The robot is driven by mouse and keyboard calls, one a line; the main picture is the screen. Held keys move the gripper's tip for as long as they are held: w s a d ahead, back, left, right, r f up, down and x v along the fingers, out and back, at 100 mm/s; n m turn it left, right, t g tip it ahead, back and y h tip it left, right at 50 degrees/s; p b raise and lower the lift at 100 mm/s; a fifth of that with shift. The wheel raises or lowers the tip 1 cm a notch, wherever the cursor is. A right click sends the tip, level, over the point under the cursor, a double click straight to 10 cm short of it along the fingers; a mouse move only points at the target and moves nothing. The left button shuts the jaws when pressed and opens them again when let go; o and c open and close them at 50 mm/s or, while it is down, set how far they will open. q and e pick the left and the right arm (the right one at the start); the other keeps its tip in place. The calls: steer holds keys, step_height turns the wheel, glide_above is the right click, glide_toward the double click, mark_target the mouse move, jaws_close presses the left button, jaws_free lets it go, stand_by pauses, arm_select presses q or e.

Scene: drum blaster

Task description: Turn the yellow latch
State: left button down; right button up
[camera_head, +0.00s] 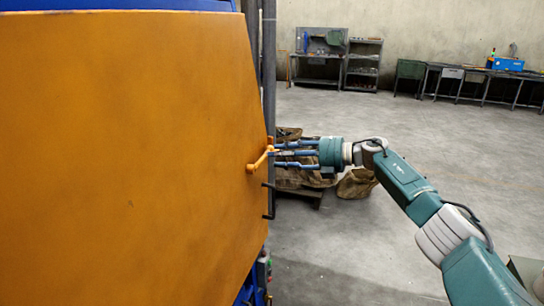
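The yellow latch (259,160) is a small handle on the right edge of the large orange door panel (130,150). It slants, its upper end pointing up and to the right. My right gripper (275,154) reaches in from the right with its blue fingers pointing left at the latch. The fingers are spread apart, and their tips are at or just beside the latch's upper end. I cannot tell whether they touch it. My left gripper is not in view.
A black door handle (269,201) sits below the latch. Workbenches (318,70) and a shelf (363,65) stand along the back wall. The concrete floor between is clear.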

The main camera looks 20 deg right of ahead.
steer(key=v, duration=0.8)
steer(key=shift+d, duration=0.3)
steer(key=shift+s, duration=0.1)
